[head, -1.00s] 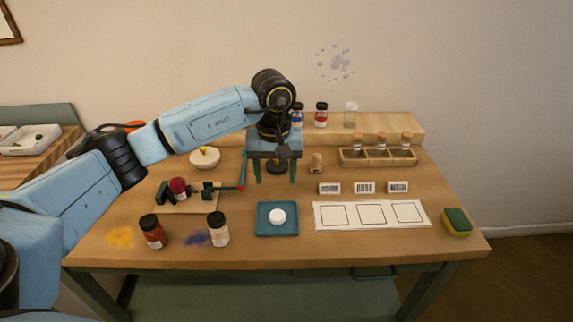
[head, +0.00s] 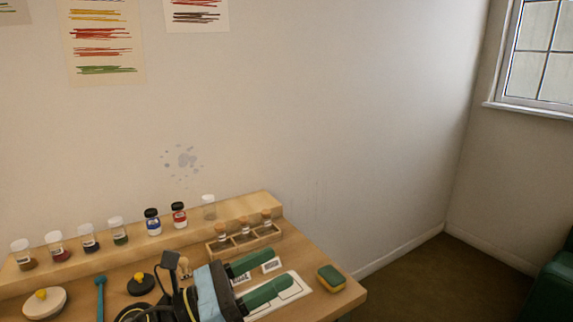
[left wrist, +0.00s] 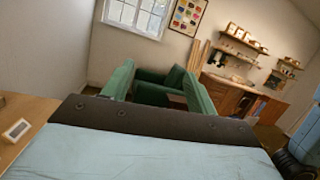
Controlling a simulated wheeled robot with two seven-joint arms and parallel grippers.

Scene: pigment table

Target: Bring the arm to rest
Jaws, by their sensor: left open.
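My left gripper (head: 280,267) is at the bottom middle of the head view, above the right part of the table. Its two green fingers are spread apart and point right, with nothing between them. They partly cover the label cards (head: 271,265) and the white three-square sheet (head: 295,291). In the left wrist view the same gripper (left wrist: 158,78) is open and empty, facing into the room. My right gripper is not in view.
Jars such as the red one (head: 178,215) line the back shelf (head: 250,204). A wooden rack (head: 216,246) holds corked vials. A yellow-green sponge (head: 331,279) lies near the table's right edge. A green armchair (left wrist: 165,86) stands across the room.

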